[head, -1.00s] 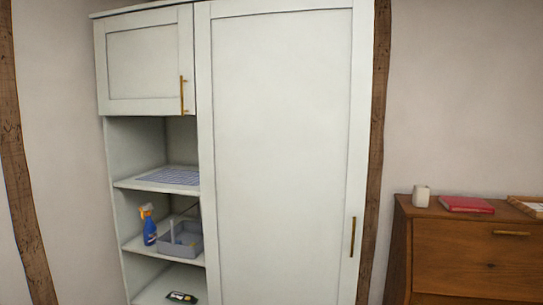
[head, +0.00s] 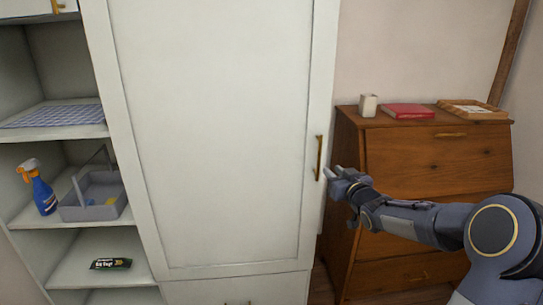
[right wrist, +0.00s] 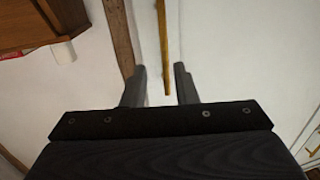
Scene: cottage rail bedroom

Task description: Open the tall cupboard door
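The tall cupboard door (head: 215,140) is a pale panel in the middle of the head view and looks closed. Its upright brass handle (head: 318,158) is at the door's right edge. My right gripper (head: 330,173) is just right of the handle's lower end. In the right wrist view my right gripper (right wrist: 160,75) is open, its two dark fingers apart. The handle (right wrist: 163,45) shows between and beyond the fingertips there, with no visible contact. My left gripper is not in view.
A wooden bureau (head: 430,165) stands right of the cupboard, close behind my right arm, with a white cup (head: 368,105), a red book (head: 408,111) and a tray (head: 472,110) on top. Open shelves at left hold a spray bottle (head: 42,190) and a grey caddy (head: 95,197).

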